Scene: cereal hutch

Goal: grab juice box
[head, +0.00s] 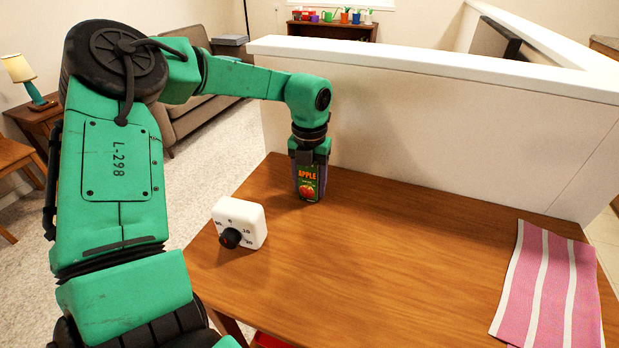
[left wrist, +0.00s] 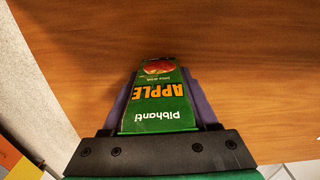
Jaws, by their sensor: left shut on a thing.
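The juice box (head: 308,182) is green with orange "APPLE" lettering and a red apple picture. It stands upright at the back left part of the wooden table, by the low white wall. My left gripper (head: 309,188) reaches down over it from above and is shut on it, a finger on each side. In the left wrist view the juice box (left wrist: 158,100) sits between the two purple fingers of the gripper (left wrist: 160,92). I cannot tell whether its base touches the table. My right gripper is not in view.
A white timer (head: 240,222) with a dark knob stands near the table's left edge. A pink striped cloth (head: 548,285) lies at the right. The middle of the table (head: 400,250) is clear. The white wall (head: 430,130) rises behind the table.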

